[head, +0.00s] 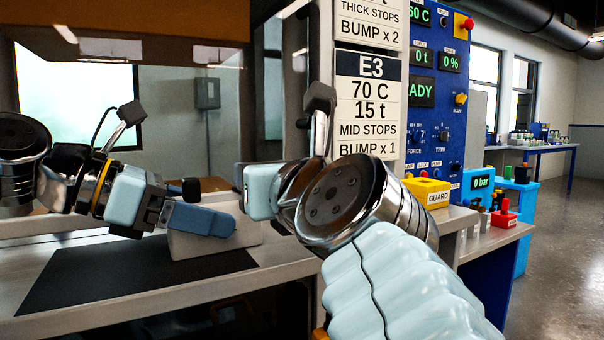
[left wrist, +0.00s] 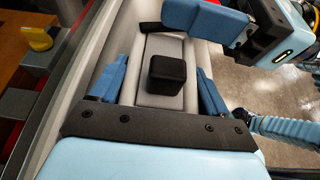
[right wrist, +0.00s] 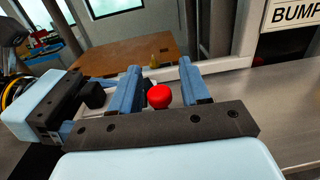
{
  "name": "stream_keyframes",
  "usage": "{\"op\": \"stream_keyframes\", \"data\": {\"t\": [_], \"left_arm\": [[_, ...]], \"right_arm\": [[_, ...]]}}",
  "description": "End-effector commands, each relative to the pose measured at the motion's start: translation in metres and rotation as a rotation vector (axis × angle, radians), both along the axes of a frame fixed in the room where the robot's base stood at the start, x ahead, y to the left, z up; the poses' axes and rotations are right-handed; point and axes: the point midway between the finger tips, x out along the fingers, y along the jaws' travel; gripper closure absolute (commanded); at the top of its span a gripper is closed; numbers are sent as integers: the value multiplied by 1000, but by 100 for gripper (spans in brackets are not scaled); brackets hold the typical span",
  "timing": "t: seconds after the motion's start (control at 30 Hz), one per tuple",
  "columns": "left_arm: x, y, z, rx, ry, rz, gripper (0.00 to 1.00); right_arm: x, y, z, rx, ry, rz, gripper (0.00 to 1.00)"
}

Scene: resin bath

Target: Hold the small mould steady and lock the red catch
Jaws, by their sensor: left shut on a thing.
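The small mould is a pale grey block (head: 192,246) on the bench in the head view, with a black knob (head: 191,188) on top. My left gripper (head: 205,220) is shut on it; in the left wrist view its blue fingers (left wrist: 160,82) lie along both sides of the grey mould (left wrist: 158,101). The red catch, a round red knob (right wrist: 159,97), shows in the right wrist view between the fingers of my right gripper (right wrist: 161,75). These are open, with gaps on both sides of it. The red catch is hidden in the head view.
A black mat (head: 125,272) lies on the bench in front of the mould. A blue control panel (head: 434,120) and the E3 card (head: 370,100) stand behind to the right. A yellow GUARD box (head: 428,190) stands at the right. My right forearm covers much of the bench.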

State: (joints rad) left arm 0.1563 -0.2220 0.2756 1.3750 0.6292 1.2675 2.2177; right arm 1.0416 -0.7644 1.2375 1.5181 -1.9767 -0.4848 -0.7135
Motion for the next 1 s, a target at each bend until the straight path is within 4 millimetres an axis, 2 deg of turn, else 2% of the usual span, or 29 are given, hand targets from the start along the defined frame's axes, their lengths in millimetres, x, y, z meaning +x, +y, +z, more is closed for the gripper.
{"op": "stream_keyframes", "data": {"t": [0.03,0.2,0.3,0.67,1.0], "left_arm": [[0,0,0,-1,1,0,79],[0,0,0,-1,1,0,79],[0,0,0,-1,1,0,79],[0,0,0,-1,1,0,79],[0,0,0,-1,-1,-1,79]], "right_arm": [[0,0,0,0,0,0,62],[0,0,0,0,0,0,88],[0,0,0,0,0,0,100],[2,-1,-1,1,6,48,100],[9,-3,-2,4,13,280,100]]}}
